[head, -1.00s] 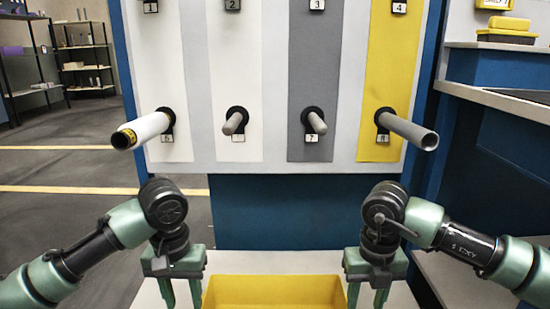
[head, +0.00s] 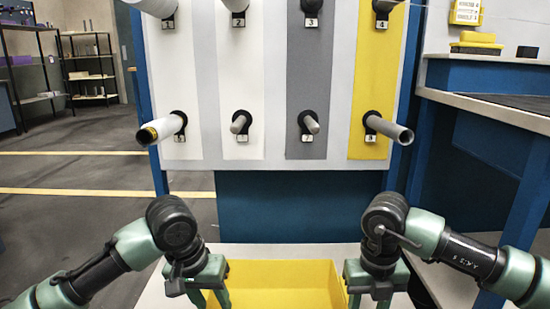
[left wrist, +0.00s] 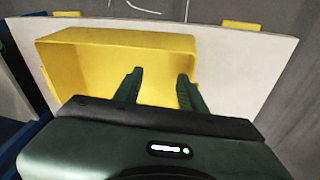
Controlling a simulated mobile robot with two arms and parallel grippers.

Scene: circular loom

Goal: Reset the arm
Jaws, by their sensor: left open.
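My left gripper (head: 210,299) hangs pointing down at the left side of a yellow bin (head: 280,285). In the left wrist view the left gripper (left wrist: 158,80) is open, with nothing between its fingers, and the bin (left wrist: 115,45) lies beyond and below it. My right gripper (head: 370,304) points down at the right edge of the bin in the head view. Its fingertips are cut off by the bottom of the picture, so its opening is not clear. No held object shows at either gripper.
A board with numbered pegs stands ahead. A white tube (head: 162,129) sits on the lower left peg and a grey tube (head: 388,128) on the lower right. A counter (head: 490,108) stands at right, shelves (head: 90,70) at far left. A white table (head: 170,290) carries the bin.

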